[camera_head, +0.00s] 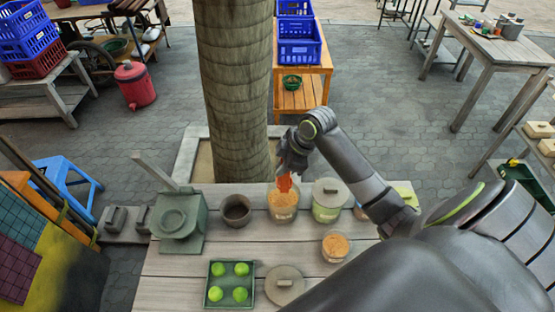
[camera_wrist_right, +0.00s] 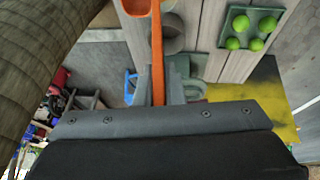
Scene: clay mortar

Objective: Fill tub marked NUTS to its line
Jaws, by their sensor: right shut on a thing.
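My right gripper (camera_head: 288,166) is shut on an orange scoop (camera_head: 284,183), just above an open clear tub (camera_head: 284,214) of orange-brown bits. In the right wrist view the scoop handle (camera_wrist_right: 157,62) stands between the fingers (camera_wrist_right: 165,92); its bowl is partly cut off by the top edge. A smaller open tub (camera_head: 335,246) of similar orange-brown stuff stands nearer me. A lidded tub (camera_head: 327,212) with light green contents stands to the right. The tub labels are too small to read, so I cannot tell which says NUTS. My left gripper is out of view.
A dark clay bowl (camera_head: 237,211) and a green stand (camera_head: 178,224) are at the table's left. A green tray (camera_head: 208,300) holds several green balls. A loose round lid (camera_head: 284,286) lies beside it. A tree trunk (camera_head: 236,90) rises behind the table (camera_head: 165,268).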

